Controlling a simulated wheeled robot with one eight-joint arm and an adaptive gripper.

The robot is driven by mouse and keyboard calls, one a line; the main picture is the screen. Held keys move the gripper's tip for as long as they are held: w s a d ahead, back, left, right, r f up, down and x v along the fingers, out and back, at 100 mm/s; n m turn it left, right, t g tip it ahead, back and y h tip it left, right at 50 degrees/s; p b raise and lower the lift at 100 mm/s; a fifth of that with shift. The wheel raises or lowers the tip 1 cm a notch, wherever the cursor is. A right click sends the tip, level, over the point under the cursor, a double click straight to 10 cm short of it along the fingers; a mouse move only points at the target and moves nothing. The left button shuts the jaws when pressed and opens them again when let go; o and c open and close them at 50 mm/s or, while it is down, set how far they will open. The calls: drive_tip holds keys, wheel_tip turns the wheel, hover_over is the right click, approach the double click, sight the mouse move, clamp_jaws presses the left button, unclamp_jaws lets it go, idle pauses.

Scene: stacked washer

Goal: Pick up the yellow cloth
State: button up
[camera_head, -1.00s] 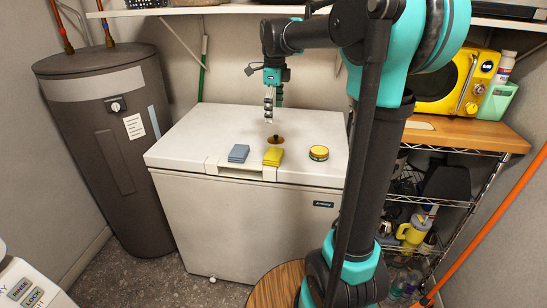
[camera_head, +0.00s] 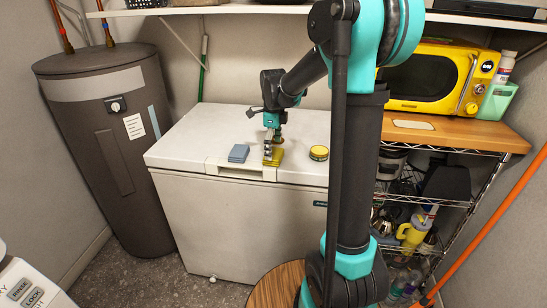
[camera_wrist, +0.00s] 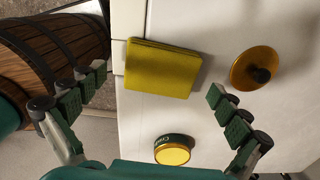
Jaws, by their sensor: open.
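The yellow cloth (camera_head: 276,160) is a folded, flat rectangle on the white freezer lid, near its front edge. In the wrist view the yellow cloth (camera_wrist: 161,68) lies beyond and between my two spread fingers, with its left edge by the lid's edge. My gripper (camera_head: 270,150) is over the cloth in the head view and hides part of it. In the wrist view my gripper (camera_wrist: 155,98) is open, with nothing between its fingers. I cannot tell whether a fingertip touches the cloth.
A blue-grey folded cloth (camera_head: 239,153) lies left of the yellow one. A round yellow-topped tin (camera_head: 319,153) stands to the right, also visible in the wrist view (camera_wrist: 173,150). A brown knobbed disc (camera_wrist: 255,68) lies on the lid. A shelf (camera_head: 230,9) spans above.

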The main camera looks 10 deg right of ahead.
sight(274, 153)
drive_tip(key=shift+f, duration=0.75)
drive_tip(key=shift+c, duration=0.5)
drive_tip(key=c, duration=1)
drive_tip(key=shift+o, duration=0.2)
drive_tip(key=shift+r, duration=0.15)
wheel_tip(274, 153, up, 20)
